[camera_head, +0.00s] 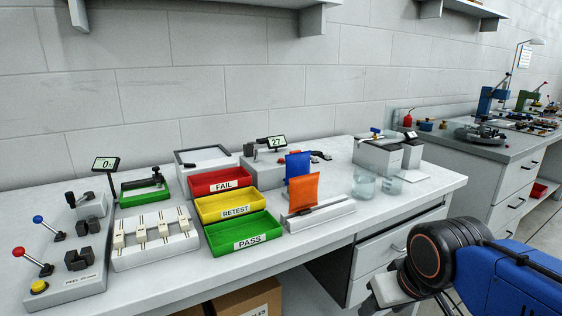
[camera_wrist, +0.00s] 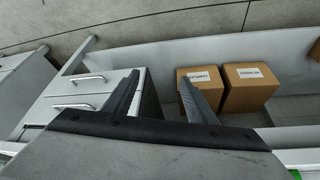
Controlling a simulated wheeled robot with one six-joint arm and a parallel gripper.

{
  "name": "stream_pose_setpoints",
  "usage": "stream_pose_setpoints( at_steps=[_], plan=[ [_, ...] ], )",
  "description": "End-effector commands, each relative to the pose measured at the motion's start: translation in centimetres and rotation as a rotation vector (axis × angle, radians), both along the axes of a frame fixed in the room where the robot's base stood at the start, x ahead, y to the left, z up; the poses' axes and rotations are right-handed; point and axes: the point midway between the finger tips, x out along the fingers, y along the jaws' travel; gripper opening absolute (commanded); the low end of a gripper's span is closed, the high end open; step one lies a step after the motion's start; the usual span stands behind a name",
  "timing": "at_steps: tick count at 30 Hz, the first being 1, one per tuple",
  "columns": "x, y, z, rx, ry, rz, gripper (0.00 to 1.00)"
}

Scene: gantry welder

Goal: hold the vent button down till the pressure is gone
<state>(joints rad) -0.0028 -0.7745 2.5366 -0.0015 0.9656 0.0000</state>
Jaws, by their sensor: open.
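No button marked as a vent shows clearly, and I cannot tell which one it is. A yellow button (camera_head: 39,286) sits on the grey peel rig (camera_head: 75,292) at the bench's left front. A grey unit (camera_head: 265,165) at the back middle carries a small display (camera_head: 277,142) that seems to read 27. A light grey box (camera_head: 377,158) with a blue knob stands at the back right. My gripper (camera_wrist: 160,97) is open and empty in the wrist view, beyond the bench front and away from all these devices.
Red, yellow and green bins (camera_head: 243,232) stand mid-bench, beside blue and orange pouches (camera_head: 304,191) on a grey fixture. Clear cups (camera_head: 365,187) stand to the right. Below are drawers (camera_wrist: 85,90) and cardboard boxes (camera_wrist: 249,87). The right front bench corner is clear.

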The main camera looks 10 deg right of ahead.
Motion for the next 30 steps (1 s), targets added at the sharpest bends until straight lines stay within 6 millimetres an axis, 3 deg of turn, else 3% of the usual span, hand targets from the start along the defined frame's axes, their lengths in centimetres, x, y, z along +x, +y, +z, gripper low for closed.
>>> stream_pose_setpoints(
  at_steps=[8, 15, 30],
  plan=[
    [0.0, 0.0, 0.0, 0.0, 0.0, 0.0, 0.52],
    [0.0, 0.0, 0.0, 0.0, 0.0, 0.0, 0.0],
    [0.0, 0.0, 0.0, 0.0, 0.0, 0.0, 0.0]
  ],
)
